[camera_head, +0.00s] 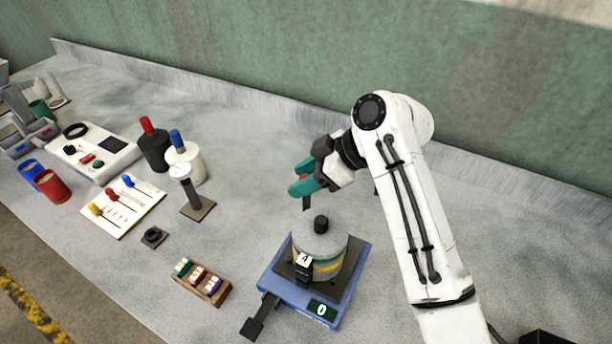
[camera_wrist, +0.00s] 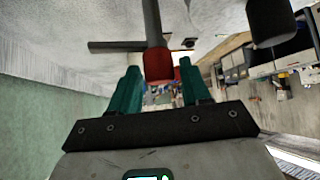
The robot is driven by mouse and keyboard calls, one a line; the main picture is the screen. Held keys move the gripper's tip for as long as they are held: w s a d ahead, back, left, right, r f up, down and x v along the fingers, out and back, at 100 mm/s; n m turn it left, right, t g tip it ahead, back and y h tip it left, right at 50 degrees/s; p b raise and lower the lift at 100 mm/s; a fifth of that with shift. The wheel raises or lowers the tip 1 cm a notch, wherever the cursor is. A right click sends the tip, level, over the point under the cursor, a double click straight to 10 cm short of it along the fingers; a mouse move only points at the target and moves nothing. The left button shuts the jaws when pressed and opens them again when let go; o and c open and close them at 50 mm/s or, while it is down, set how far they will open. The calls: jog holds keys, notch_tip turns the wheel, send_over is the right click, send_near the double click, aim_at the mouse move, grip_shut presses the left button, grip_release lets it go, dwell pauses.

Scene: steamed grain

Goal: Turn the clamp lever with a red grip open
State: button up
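The red grip (camera_wrist: 158,64) of the clamp lever shows in the wrist view at the end of a dark grey rod (camera_wrist: 152,22). It appears between the two teal fingertips of my gripper (camera_wrist: 160,72), with a gap on each side, so the gripper is open. Whether the grip is at the same depth as the fingertips I cannot tell. In the head view my gripper (camera_head: 299,179) is above the back left of a grey round pot (camera_head: 318,246). A dark upright rod (camera_head: 306,203) shows just below the fingers; the red grip is mostly hidden there.
The pot has a black lid knob (camera_head: 321,224) and stands on a blue-edged base (camera_head: 348,292) with a "0" display.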

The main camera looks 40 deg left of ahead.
jog(key=shift+o, duration=0.7)
jog(key=shift+d, duration=0.1)
jog(key=b+v, duration=0.2)
jog(key=v, duration=0.8)
jog(key=shift+w+d+r, duration=0.15)
jog(key=shift+d+r, duration=0.05)
jog(key=shift+d, duration=0.1)
